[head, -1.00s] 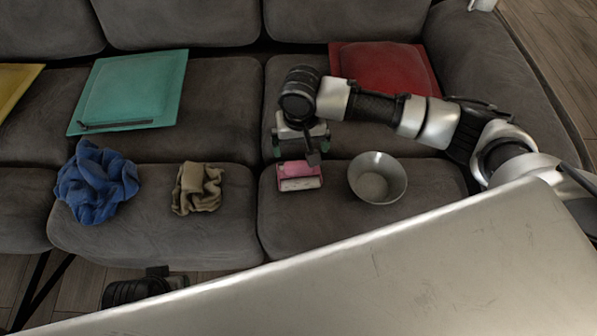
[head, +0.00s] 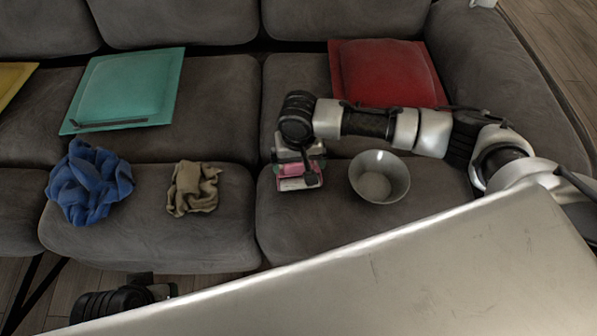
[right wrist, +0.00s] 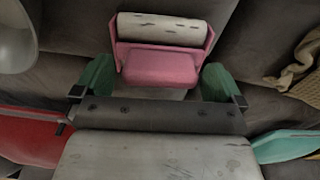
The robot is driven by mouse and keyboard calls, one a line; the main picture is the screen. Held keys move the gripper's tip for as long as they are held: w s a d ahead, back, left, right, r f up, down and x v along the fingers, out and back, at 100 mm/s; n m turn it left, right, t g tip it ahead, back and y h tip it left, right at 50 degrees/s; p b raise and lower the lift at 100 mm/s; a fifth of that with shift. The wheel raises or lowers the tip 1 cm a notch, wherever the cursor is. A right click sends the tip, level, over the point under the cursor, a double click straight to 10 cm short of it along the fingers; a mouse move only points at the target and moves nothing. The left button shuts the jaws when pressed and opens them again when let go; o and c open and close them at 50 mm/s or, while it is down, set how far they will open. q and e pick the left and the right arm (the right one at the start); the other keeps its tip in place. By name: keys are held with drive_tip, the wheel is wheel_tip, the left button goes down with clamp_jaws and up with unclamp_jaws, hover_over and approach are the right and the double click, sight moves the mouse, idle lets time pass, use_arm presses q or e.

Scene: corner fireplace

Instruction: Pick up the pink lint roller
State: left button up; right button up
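The pink lint roller (head: 298,184) lies on the right seat cushion of the sofa, with its pale roller toward the front edge. In the right wrist view, its pink body (right wrist: 160,68) sits between the green fingertips. My right gripper (head: 299,168) is low over the lint roller from behind. In the right wrist view its two fingers (right wrist: 158,78) stand apart, with a gap visible on each side of the pink part. My left gripper (head: 125,300) is only partly seen at the bottom left, low in front of the sofa; its fingers cannot be made out.
A metal bowl (head: 394,190) stands just right of the lint roller. A khaki cloth (head: 193,188) and a blue cloth (head: 87,182) lie to the left. Red (head: 388,72), teal (head: 128,88) and yellow (head: 14,80) cushions lie farther back. A large pale surface of mine fills the lower right.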

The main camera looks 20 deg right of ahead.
drive_tip(key=c, duration=1.1)
drive_tip(key=shift+r, duration=0.15)
drive_tip(key=shift+r, duration=0.25)
wheel_tip(320, 180, up, 4)
drive_tip(key=shift+p, duration=1.1)
use_arm(q)
wheel_tip(320, 180, down, 14)
drive_tip(key=w+g+p, duration=0.1)
drive_tip(key=p, duration=0.2)
drive_tip(key=shift+w+d+r, duration=0.15)
drive_tip(key=shift+d+r, duration=0.05)
drive_tip(key=shift+r, duration=0.05)
use_arm(e)
drive_tip(key=shift+s+d+r, duration=1.05)
drive_tip(key=shift+s+d, duration=0.25)
drive_tip(key=shift+s, duration=0.15)
drive_tip(key=shift+s+d+r, duration=1.05)
drive_tip(key=shift+s+d, duration=0.25)
drive_tip(key=shift+s, duration=0.1)
drive_tip(key=shift+s+d+r, duration=1.05)
drive_tip(key=shift+s+d, duration=0.25)
drive_tip(key=shift+s, duration=0.15)
